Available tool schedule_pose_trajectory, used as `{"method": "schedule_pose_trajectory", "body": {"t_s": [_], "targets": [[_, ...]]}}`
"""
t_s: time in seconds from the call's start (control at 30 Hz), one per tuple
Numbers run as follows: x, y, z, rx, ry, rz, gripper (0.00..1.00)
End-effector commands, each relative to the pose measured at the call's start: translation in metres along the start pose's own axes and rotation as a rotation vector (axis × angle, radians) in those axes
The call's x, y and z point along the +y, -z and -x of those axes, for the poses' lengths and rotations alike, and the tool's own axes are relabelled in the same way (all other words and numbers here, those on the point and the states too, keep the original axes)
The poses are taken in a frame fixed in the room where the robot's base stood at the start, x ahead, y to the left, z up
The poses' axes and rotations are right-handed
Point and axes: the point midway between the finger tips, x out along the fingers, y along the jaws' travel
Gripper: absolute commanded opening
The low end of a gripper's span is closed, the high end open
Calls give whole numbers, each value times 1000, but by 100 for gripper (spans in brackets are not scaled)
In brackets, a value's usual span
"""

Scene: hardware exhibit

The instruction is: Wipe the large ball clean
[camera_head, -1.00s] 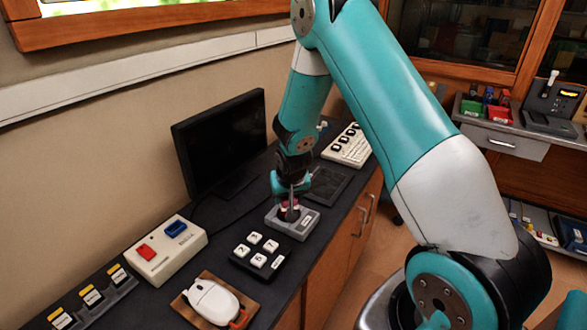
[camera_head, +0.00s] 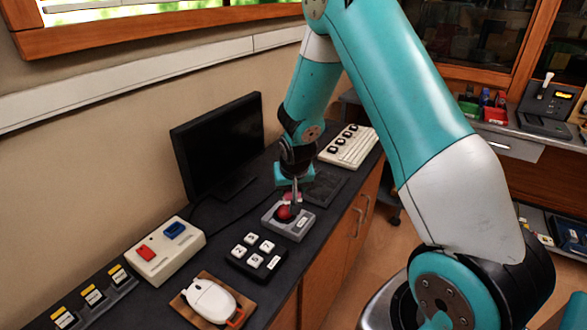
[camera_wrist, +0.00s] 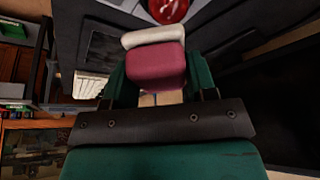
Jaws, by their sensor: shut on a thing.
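The large ball (camera_head: 284,213) is glossy red and sits in a grey box-shaped base (camera_head: 274,224) on the dark counter. My gripper (camera_head: 294,186) is just behind and above it. It is shut on a wiping pad (camera_head: 292,197), which shows in the wrist view as a maroon block (camera_wrist: 156,66) with a pale front edge. I cannot tell whether the ball's surface is clean.
A number keypad (camera_head: 257,250) is in front of the base, with a white mouse (camera_head: 210,300) on a wooden board. A switch box (camera_head: 163,250), a black monitor (camera_head: 220,150) and a keyboard (camera_head: 347,147) stand around. The counter's right edge is close to the base.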

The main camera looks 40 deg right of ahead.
Motion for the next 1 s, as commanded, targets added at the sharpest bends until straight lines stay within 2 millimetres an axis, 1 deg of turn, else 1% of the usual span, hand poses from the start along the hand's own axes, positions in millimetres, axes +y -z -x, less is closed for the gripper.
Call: {"method": "schedule_pose_trajectory", "body": {"t_s": [0.03,0.1,0.5,1.0], "targets": [[-1,2,7,-2,0,1,26],[-1,5,13,-2,0,2,26],[-1,18,44,-1,0,1,26],[-1,18,45,-1,0,1,26]]}}
